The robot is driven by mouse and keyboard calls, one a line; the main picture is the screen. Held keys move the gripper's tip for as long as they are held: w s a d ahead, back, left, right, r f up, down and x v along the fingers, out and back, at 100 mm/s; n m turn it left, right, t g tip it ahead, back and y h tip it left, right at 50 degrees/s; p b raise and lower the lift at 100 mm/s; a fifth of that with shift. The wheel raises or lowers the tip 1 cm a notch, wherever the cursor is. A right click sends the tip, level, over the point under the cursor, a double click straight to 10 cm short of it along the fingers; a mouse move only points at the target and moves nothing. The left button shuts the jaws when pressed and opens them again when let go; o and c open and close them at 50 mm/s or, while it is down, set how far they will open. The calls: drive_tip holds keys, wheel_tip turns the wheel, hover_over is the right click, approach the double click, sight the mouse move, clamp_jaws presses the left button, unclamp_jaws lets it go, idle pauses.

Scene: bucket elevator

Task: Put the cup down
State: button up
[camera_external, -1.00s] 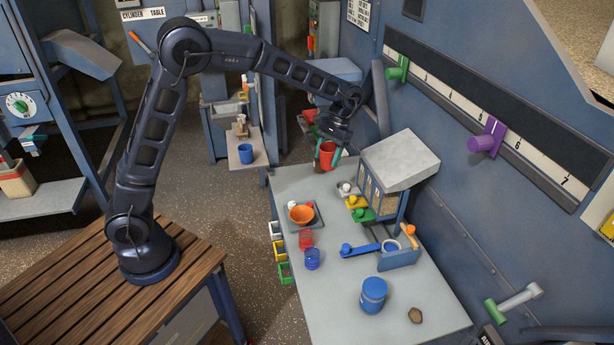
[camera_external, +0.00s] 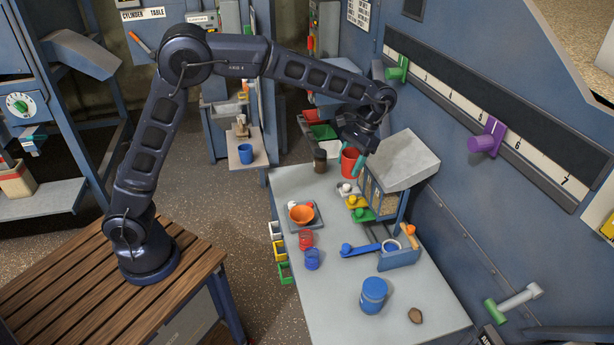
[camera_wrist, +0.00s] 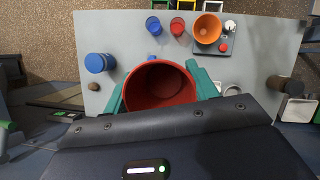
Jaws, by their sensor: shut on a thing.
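A red cup (camera_external: 350,159) is held by my gripper (camera_external: 352,165) near the far end of the grey table (camera_external: 340,300), left of the grey-roofed dispenser. The cup looks roughly upright. In the wrist view the red cup (camera_wrist: 158,90) shows its open mouth and dark red inside, with one teal finger of my gripper (camera_wrist: 158,92) on each side. The fingers are shut on it. The inside looks empty. I cannot tell whether its base touches the table.
The dispenser (camera_external: 402,158) stands close right of the cup. A dark can (camera_external: 320,161) stands to its left. Nearer are an orange bowl (camera_external: 301,214), a small red cup (camera_external: 306,240), a small blue cup (camera_external: 313,259), a blue jar (camera_external: 373,295) and a brown stone (camera_external: 415,315).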

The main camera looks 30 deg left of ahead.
drive_tip(key=w+a+f+n+t+h, duration=0.2)
drive_tip(key=w+a+f+n, duration=0.4)
drive_tip(key=a+n, duration=0.4)
drive_tip(key=w+a+f+n+t+h, duration=0.25)
drive_tip(key=w+a+n, duration=0.55)
drive_tip(key=n, duration=0.4)
drive_tip(key=w+a+f+n+t+h, duration=0.1)
drive_tip(key=w+a+f+n+t, duration=0.2)
drive_tip(key=w+a+f+n, duration=0.5)
drive_tip(key=f+n, duration=0.1)
drive_tip(key=f, duration=0.4)
drive_tip(key=f+n, duration=0.1)
drive_tip(key=f, duration=0.5)
drive_tip(key=s+a+f+n, duration=0.1)
drive_tip(key=f, duration=0.4)
drive_tip(key=shift+s+f+g, duration=0.1)
drive_tip(key=shift+f+g, duration=0.15)
drive_tip(key=shift+f, duration=0.1)
drive_tip(key=shift+f, duration=0.1)
drive_tip(key=o, duration=0.7)
drive_tip(key=shift+o, duration=1.3)
